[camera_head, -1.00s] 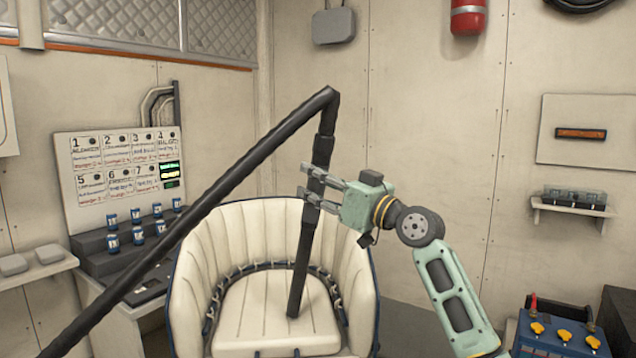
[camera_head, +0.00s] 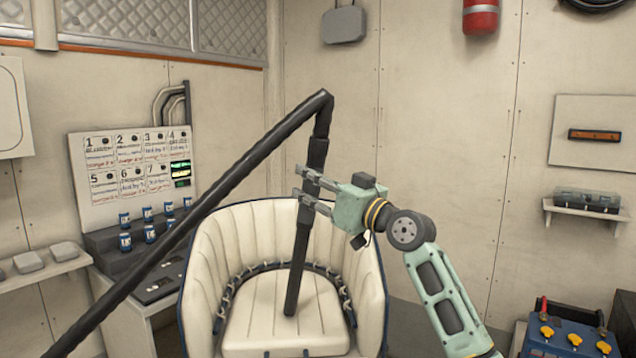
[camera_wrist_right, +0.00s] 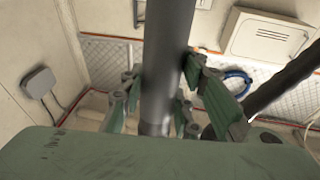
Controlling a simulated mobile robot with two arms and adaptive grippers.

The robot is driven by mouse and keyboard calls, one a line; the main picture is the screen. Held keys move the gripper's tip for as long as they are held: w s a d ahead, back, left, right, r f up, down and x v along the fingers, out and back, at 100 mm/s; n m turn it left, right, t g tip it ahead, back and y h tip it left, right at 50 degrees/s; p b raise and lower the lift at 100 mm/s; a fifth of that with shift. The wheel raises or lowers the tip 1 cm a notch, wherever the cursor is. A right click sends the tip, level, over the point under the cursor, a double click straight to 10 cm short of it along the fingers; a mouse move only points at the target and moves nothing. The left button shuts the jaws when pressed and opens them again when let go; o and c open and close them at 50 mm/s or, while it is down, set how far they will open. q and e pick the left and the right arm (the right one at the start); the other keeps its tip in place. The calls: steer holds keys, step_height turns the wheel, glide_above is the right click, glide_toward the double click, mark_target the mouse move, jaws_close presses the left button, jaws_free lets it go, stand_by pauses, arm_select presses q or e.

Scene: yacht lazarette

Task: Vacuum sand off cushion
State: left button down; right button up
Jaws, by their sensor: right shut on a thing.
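The cream seat cushion (camera_head: 270,325) lies in a rounded, padded chair (camera_head: 222,245) in the head view. No sand can be made out on it at this size. My right gripper (camera_head: 308,190) is shut on the black vacuum wand (camera_head: 298,262), which also stands between the fingers in the right wrist view (camera_wrist_right: 162,70). The wand is near upright, and its lower end shows over the middle of the cushion; I cannot tell whether it touches. A black hose (camera_head: 180,232) bends from the wand's top down to the lower left. My left gripper is out of view.
A bench with several small blue-labelled jars (camera_head: 147,214) and a numbered board (camera_head: 135,165) stand left of the chair. A blue battery box (camera_head: 565,335) sits at the lower right. A laced dark cord (camera_head: 228,290) rings the cushion.

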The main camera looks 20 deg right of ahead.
steer(key=shift+w+a+r, duration=0.1)
steer(key=shift+a+r, duration=0.05)
steer(key=shift+a, duration=0.05)
steer(key=shift+w+a, duration=0.1)
steer(key=shift+a, duration=0.1)
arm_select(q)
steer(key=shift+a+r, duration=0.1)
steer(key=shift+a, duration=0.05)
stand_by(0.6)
